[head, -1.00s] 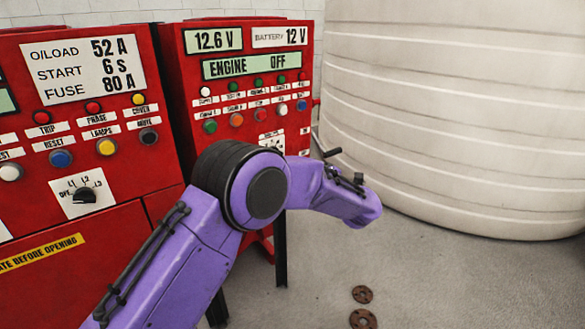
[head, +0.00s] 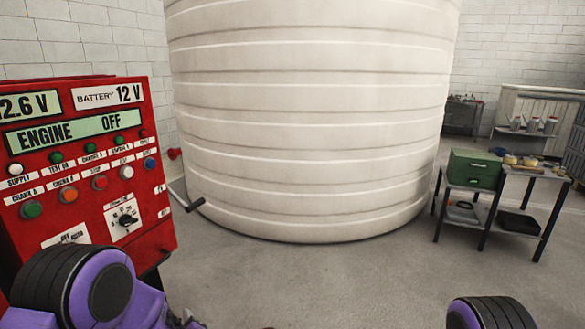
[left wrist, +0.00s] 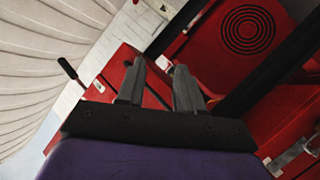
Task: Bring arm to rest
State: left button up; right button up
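My purple left arm (head: 95,290) shows at the bottom left of the head view, bent at its black-banded joint in front of the red engine panel. Its far end drops out at the bottom edge, so the fingers are not clear there. In the left wrist view my left gripper (left wrist: 158,68) has its two grey fingers apart with nothing seen between them. Red panel surfaces lie behind the fingers; I cannot tell the exact distance. A joint of my right arm (head: 488,314) shows at the bottom right of the head view; the right gripper is out of view.
The red control panel (head: 90,160), reading "ENGINE OFF", stands close at left. A large ribbed white tank (head: 310,120) fills the middle behind. A dark table (head: 520,172) with a green box (head: 474,169) stands at right. The grey floor (head: 330,275) between is clear.

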pick_arm(q)
jog(key=s+f+m+g+h, duration=0.1)
jog(key=s+f, duration=0.5)
jog(key=s, duration=0.6)
jog(key=s+a+f+m+g+h, duration=0.1)
jog(key=s+f+m+g, duration=0.2)
jog(key=s, duration=0.9)
jog(key=s+f+m+g+h, duration=0.2)
jog(key=s+f+g, duration=0.3)
jog(key=s+f, duration=0.3)
jog(key=s, duration=0.4)
jog(key=shift+a+f, duration=0.3)
jog(key=shift+f, duration=0.1)
jog(key=shift+w, duration=0.1)
